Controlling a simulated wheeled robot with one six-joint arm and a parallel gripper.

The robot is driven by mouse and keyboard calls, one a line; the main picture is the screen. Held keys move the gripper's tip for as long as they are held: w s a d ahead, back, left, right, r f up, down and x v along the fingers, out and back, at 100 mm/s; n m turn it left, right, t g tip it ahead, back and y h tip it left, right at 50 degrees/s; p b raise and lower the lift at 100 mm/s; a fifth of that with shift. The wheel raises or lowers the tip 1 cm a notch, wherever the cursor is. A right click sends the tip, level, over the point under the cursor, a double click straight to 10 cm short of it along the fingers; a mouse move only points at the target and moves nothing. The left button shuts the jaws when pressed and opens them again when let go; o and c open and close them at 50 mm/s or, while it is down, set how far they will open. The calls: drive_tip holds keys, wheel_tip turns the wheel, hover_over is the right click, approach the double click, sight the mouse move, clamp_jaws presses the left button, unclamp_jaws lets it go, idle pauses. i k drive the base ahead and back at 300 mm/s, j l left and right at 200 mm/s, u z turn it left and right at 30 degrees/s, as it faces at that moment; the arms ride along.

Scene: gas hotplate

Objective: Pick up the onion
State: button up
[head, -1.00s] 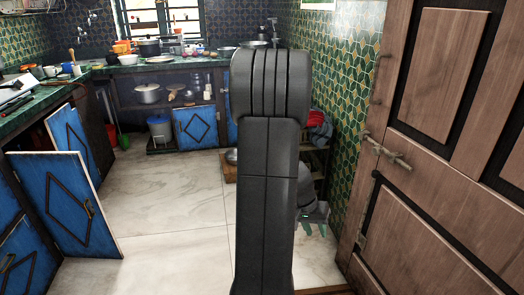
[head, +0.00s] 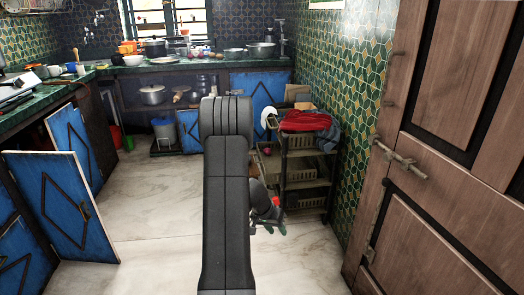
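I cannot make out the onion for certain. Small reddish and purplish items (head: 205,53) lie on the back counter, too small to identify. My gripper (head: 268,229) shows partly behind my dark arm, low over the floor in front of the shelf rack.
A shelf rack (head: 304,168) with a red cloth (head: 305,120) stands against the green tiled wall. A blue cupboard door (head: 62,205) hangs open at left. A wooden door (head: 440,150) is close at right. The pale floor (head: 150,190) at left-centre is clear.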

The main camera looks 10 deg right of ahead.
sight(267, 152)
drive_tip(key=i, duration=1.6)
drive_tip(key=i+j+z, duration=0.2)
drive_tip(key=i, duration=0.45)
drive_tip(key=i+z, duration=0.2)
drive_tip(key=i, duration=0.4)
